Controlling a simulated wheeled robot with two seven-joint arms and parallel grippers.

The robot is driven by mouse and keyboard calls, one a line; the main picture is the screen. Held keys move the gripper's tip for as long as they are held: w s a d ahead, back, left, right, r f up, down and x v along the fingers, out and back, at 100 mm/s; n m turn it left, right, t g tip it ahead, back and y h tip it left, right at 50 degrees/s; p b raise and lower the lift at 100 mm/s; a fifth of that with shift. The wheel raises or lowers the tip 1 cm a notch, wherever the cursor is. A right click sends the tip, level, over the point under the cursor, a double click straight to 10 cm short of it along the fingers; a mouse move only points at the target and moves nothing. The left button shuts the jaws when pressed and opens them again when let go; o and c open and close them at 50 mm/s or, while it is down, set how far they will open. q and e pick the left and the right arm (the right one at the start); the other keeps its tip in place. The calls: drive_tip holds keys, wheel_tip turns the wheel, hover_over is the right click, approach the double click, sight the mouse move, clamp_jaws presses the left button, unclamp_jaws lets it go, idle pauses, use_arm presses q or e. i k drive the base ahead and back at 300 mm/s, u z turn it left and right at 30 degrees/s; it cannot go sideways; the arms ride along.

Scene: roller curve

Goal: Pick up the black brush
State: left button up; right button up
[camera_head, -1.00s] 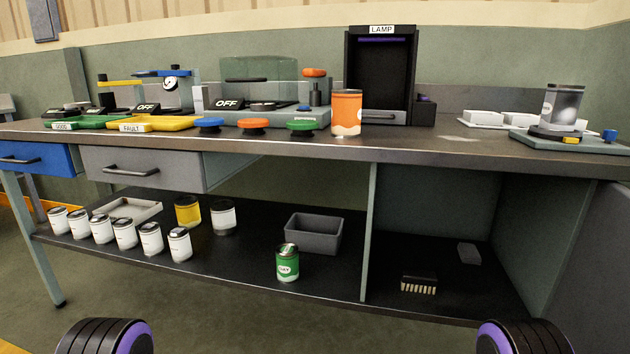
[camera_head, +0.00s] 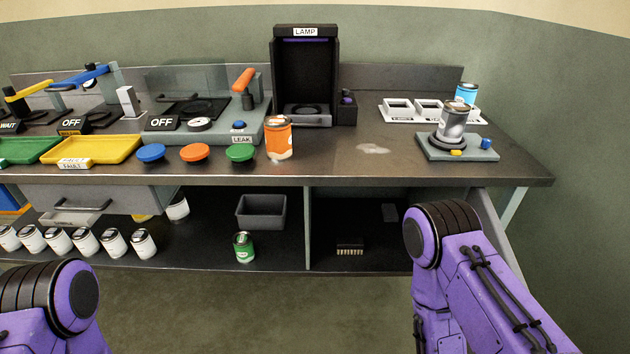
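The black brush (camera_head: 350,249) lies on the lower shelf, in the right compartment near its front edge. It has a dark back and pale bristles that face the front. Nothing touches it. My left and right arms show as purple links with black ribbed joints at the bottom left and lower right. Both grippers are outside the picture. My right arm's joint is to the right of the brush, with clear space between them.
A vertical divider (camera_head: 308,228) stands left of the brush, and the worktop (camera_head: 400,165) is above it. A green can (camera_head: 244,247) and grey bin (camera_head: 261,212) stand left of the divider.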

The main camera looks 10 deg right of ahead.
sight(345, 244)
drive_tip(key=u, duration=0.05)
drive_tip(key=k, duration=0.55)
drive_tip(key=u, duration=0.6)
drive_tip(key=i, duration=1.5)
drive_tip(key=z, duration=0.75)
